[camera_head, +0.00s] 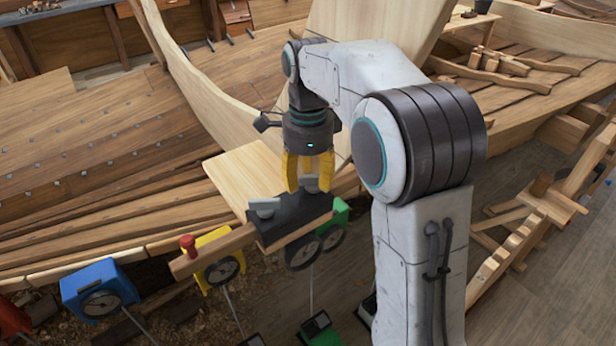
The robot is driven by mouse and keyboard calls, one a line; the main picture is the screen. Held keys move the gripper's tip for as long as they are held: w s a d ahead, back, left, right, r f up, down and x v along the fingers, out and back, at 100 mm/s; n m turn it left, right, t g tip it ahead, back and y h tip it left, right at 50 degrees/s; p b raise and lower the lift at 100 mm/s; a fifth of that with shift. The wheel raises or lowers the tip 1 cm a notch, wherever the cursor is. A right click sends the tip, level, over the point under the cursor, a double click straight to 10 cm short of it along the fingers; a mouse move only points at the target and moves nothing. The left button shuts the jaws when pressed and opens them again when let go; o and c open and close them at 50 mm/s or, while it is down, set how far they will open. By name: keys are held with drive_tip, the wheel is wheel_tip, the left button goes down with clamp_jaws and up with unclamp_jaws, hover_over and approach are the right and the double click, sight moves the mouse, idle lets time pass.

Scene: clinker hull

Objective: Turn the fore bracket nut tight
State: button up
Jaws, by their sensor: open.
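A black bracket (290,219) lies on the end of a pale plank at the hull's edge. Two grey wing-shaped nuts sit on it. The left nut (263,205) stands clear of my gripper. The right nut (311,183) shows between the yellow fingers of my gripper (309,186). I cannot tell from this view which nut is the fore one. My gripper points straight down and is open, with a finger on either side of the right nut. Whether a finger touches the nut cannot be told.
A wooden bar with a red knob (188,243) sticks out left of the bracket. Blue (93,278), yellow and green dial gauges hang along the hull's lower edge. A broad pale board rises behind my arm. The floor at lower right is mostly clear.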

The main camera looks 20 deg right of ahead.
sight(308, 178)
drive_tip(key=shift+r, duration=0.1)
wheel_tip(308, 178, up, 12)
idle(0.8)
idle(0.6)
drive_tip(key=s+f+n+t, duration=0.2)
drive_tip(key=s+f+n, duration=0.4)
drive_tip(key=s+n, duration=0.4)
drive_tip(key=s+d+f+n+t, duration=0.1)
drive_tip(key=s+f+n+t, duration=0.1)
drive_tip(key=s+f+n, duration=0.5)
drive_tip(key=s+n, duration=0.3)
drive_tip(key=s, duration=0.2)
drive_tip(key=shift+f+n+t, duration=0.25)
drive_tip(key=shift+n+t, duration=0.05)
drive_tip(key=shift+n, duration=0.1)
